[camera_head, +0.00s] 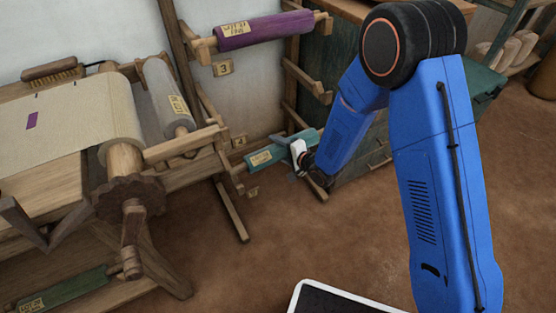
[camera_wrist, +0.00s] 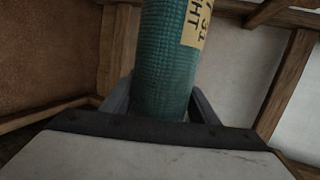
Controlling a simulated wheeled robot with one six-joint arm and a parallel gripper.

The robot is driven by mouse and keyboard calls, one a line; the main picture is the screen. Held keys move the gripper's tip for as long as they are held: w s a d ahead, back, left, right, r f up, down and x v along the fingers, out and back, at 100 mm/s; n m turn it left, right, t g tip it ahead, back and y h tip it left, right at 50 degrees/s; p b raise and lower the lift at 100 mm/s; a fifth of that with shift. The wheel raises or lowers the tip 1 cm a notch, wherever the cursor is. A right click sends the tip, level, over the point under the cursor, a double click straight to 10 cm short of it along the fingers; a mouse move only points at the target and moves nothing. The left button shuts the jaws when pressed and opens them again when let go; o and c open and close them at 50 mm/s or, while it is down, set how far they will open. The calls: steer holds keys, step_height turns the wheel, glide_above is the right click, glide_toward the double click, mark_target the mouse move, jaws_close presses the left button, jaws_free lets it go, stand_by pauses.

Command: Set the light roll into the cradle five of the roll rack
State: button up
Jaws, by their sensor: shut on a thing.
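The light roll is a teal roll (camera_head: 284,148) with a yellow label, level beside the lower part of the roll rack. My gripper (camera_head: 299,150) is shut on it near its right part. In the wrist view the teal roll (camera_wrist: 160,60) runs up between my two fingers (camera_wrist: 160,103), and its label ends in "HT". The wooden roll rack (camera_head: 232,210) carries number tags. A low tag (camera_head: 253,191), too small to read surely, sits below the roll's left end. I cannot tell whether the roll touches the rack arm there.
A purple roll (camera_head: 264,30) lies on the rack above tag 3 (camera_head: 222,69). A grey roll (camera_head: 168,92) rests beside the loom's cloth beam (camera_head: 122,120) at left. A dark green roll (camera_head: 65,290) is low at left. The brown floor (camera_head: 270,240) in front is clear.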

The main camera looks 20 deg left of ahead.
steer(key=shift+f, duration=3.25)
steer(key=o, duration=1.6)
steer(key=v, duration=1.2)
